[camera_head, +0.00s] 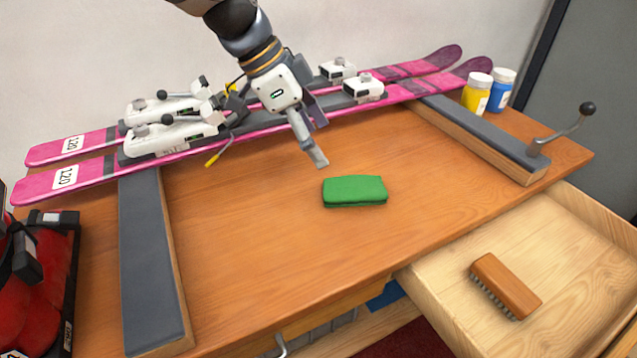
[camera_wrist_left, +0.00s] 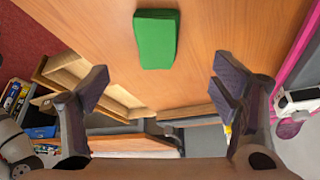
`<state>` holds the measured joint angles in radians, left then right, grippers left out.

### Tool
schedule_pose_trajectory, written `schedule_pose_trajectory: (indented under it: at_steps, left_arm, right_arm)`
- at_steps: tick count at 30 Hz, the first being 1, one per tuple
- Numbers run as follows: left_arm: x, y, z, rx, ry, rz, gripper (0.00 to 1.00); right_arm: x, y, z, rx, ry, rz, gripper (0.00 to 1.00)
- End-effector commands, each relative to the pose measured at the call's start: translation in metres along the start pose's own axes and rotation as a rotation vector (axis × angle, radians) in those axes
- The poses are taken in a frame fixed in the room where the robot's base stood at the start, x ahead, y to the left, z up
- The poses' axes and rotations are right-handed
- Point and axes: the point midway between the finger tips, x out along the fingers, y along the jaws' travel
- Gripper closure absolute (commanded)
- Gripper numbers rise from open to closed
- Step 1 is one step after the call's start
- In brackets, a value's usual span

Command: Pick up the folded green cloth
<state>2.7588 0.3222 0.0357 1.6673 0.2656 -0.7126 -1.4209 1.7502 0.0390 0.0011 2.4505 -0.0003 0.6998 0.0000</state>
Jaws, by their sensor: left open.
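The folded green cloth (camera_head: 354,190) lies flat on the wooden bench top in the head view, a little right of the middle. My left gripper (camera_head: 318,158) is above the bench, just behind and to the left of the cloth, and apart from it. In the left wrist view the cloth (camera_wrist_left: 156,38) shows at the top, beyond the gap between the fingers. There my left gripper (camera_wrist_left: 160,88) has its two fingers spread wide, with nothing between them. My right gripper is not in these views.
Pink skis (camera_head: 240,122) with white bindings lie along the back. Padded rests (camera_head: 150,262) flank the bench top, the right one by a crank handle (camera_head: 563,130). An open drawer (camera_head: 450,300) holds a brush (camera_head: 504,285). Yellow (camera_head: 476,94) and blue (camera_head: 500,91) bottles stand at back right. Bench around the cloth is clear.

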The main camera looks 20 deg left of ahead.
Motion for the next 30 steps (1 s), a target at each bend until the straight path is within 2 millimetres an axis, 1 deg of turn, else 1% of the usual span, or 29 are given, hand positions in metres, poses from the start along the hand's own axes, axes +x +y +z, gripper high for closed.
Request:
schedule_pose_trajectory:
  at_steps: [2,4,9,12,14,16,21,24,30]
  left_arm:
    - [-0.004,0.002,-0.005,0.002,0.027,-0.002,0.2]
    - [0.003,0.003,-0.006,0.002,0.034,0.002,0.2]
    - [0.045,0.004,-0.005,-0.001,0.029,0.008,0.2]
    - [0.06,0.003,-0.006,-0.001,0.03,0.005,0.2]
    - [0.066,0.003,-0.007,0.001,0.031,0.002,0.2]
    - [0.076,0.004,-0.008,0.002,0.03,0.004,0.2]
    - [0.109,0.006,-0.011,0.001,0.03,0.003,0.2]
    - [0.117,0.006,-0.012,0.001,0.032,0.001,0.2]
    - [0.116,0.005,-0.013,0.002,0.034,-0.002,0.2]
  right_arm:
    - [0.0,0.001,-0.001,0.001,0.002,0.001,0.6]
    - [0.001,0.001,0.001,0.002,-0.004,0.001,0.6]
    - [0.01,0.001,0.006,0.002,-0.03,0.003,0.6]
    - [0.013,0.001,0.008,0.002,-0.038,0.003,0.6]
    - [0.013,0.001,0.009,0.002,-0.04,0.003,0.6]
    - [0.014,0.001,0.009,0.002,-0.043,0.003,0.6]
    - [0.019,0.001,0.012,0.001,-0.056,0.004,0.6]
    - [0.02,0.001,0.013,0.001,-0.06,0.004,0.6]
    - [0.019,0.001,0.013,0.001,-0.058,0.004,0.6]
